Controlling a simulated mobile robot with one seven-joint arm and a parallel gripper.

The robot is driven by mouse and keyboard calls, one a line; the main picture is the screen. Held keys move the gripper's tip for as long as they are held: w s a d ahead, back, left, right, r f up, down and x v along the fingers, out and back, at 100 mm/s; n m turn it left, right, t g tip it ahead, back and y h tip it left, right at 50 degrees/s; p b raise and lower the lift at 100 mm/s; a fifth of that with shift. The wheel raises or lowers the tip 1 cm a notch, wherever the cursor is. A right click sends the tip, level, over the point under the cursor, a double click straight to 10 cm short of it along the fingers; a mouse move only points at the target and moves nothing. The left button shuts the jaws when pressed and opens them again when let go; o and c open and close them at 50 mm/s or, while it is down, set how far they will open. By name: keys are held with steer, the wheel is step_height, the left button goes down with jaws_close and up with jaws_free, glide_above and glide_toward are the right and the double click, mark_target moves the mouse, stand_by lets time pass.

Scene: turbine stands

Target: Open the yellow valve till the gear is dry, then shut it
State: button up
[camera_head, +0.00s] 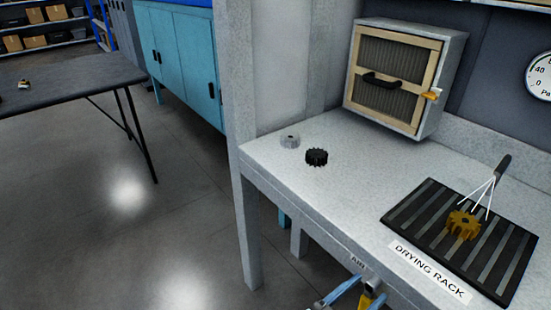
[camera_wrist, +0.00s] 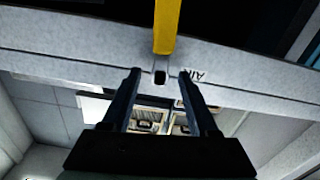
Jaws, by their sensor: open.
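The yellow valve handle (camera_head: 367,301) shows at the bottom edge of the head view, below a grey fitting under the AIR label on the bench front. In the wrist view the yellow handle (camera_wrist: 166,28) runs from the top edge to the fitting. My gripper (camera_wrist: 161,76) is open, its dark fingers apart on either side of the fitting, with nothing held. An orange-yellow gear (camera_head: 463,225) lies on the dark slatted drying rack (camera_head: 420,214). White streaks fan from a black nozzle (camera_head: 503,165) to the gear. I cannot tell if the gear is wet.
A grey gear (camera_head: 290,141) and a black gear (camera_head: 316,157) sit on the bench's left part. A cabinet (camera_head: 399,80) with a black handle stands behind them. Part of a gauge (camera_head: 542,76) shows at right. A dark table (camera_head: 62,80) stands across open floor.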

steer(key=shift+w+d, duration=0.3)
steer(key=shift+d, duration=0.05)
steer(key=shift+b, duration=0.55)
jaws_close()
stand_by(1.4)
jaws_free()
